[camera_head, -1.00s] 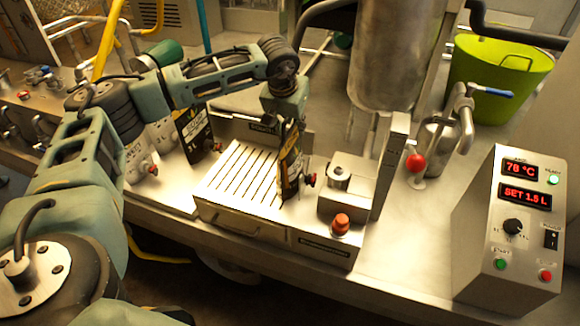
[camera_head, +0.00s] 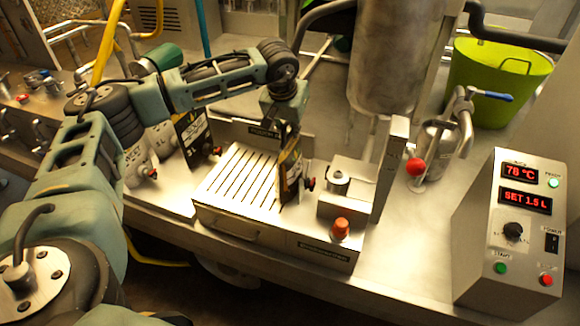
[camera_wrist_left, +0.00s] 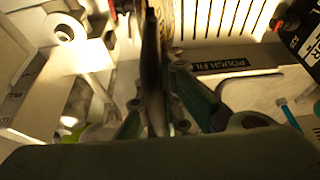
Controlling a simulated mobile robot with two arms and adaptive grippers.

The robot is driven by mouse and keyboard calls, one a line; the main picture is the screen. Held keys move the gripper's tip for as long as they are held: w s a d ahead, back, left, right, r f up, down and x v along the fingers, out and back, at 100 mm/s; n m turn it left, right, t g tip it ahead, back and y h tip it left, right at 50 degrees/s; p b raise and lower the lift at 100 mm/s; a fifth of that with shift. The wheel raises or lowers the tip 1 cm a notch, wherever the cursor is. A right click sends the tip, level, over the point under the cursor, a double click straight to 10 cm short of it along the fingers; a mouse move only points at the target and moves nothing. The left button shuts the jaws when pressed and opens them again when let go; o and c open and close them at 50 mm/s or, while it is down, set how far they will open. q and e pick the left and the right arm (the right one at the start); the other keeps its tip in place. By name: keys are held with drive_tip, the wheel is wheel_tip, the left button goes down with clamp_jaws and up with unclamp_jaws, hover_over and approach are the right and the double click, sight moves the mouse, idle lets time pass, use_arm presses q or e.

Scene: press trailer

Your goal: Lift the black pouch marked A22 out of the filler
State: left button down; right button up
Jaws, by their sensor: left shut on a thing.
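A dark pouch (camera_head: 290,175) with a yellowish panel stands upright, almost edge-on, at the slatted metal filler (camera_head: 232,218), beside the small steel block. Its marking is too small to read. My left gripper (camera_head: 289,138) reaches down onto its top from above and is shut on it. In the left wrist view, the pouch (camera_wrist_left: 152,65) is a dark thin edge between the two fingers (camera_wrist_left: 155,110). The pouch's lower end is at the filler's top; I cannot tell whether it is clear of it. My right gripper is not in view.
Another dark pouch (camera_head: 192,132) stands left of the filler. A steel block with a red knob (camera_head: 341,228) is close on the right. A red ball handle (camera_head: 416,167), a control box (camera_head: 512,230) and a green tub (camera_head: 497,85) stand farther right. Open counter lies between.

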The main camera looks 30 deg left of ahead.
use_arm(q)
drive_tip(key=shift+w+r, duration=0.1)
drive_tip(key=shift+r, duration=0.4)
wheel_tip(320, 180, up, 17)
drive_tip(key=b, duration=0.3)
drive_tip(key=shift+r, duration=0.2)
drive_tip(key=shift+f, duration=0.1)
